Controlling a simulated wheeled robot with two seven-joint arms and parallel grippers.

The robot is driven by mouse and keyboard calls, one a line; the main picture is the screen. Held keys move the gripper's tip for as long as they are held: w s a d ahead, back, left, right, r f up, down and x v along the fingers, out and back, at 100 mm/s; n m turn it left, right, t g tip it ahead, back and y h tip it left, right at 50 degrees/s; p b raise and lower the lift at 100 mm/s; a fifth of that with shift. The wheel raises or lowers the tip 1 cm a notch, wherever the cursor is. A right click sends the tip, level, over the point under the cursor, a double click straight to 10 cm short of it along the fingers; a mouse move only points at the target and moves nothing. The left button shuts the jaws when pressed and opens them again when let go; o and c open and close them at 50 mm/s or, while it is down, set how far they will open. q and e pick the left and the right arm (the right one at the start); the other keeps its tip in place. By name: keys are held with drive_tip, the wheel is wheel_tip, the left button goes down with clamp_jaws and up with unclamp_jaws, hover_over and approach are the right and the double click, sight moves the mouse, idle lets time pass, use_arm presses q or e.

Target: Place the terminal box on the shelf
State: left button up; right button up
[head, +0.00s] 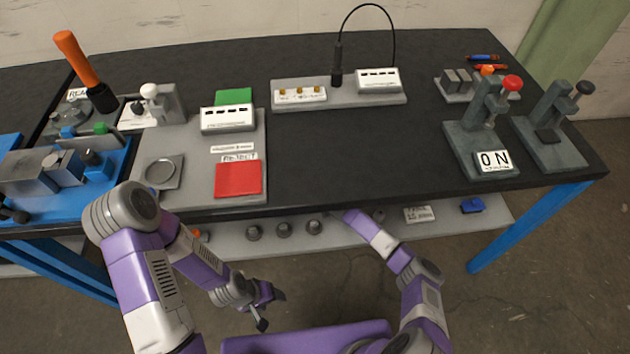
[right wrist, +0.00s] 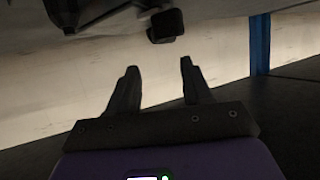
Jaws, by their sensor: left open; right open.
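No object is clearly marked as the terminal box. White boxes with dark slots stand on the table: one on the grey panel (head: 228,118), another on the long grey base (head: 380,80). The shelf (head: 372,236) is the grey board below the tabletop. A small blue block (head: 472,205) lies on it. My left gripper (head: 270,309) is open and empty, in front of the table and below the tabletop. My right gripper is hidden under the table edge in the head view; in the right wrist view (right wrist: 159,66) it is open and empty, with a dark block (right wrist: 166,25) beyond its fingertips.
The shelf also holds several grey round parts (head: 284,229) and a white label (head: 419,214). A red square (head: 238,180) lies at the table's front. Two grey lever presses (head: 484,130) stand at the right. The middle of the black tabletop (head: 350,140) is clear.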

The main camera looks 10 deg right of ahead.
drive_tip(key=shift+v, duration=1.6)
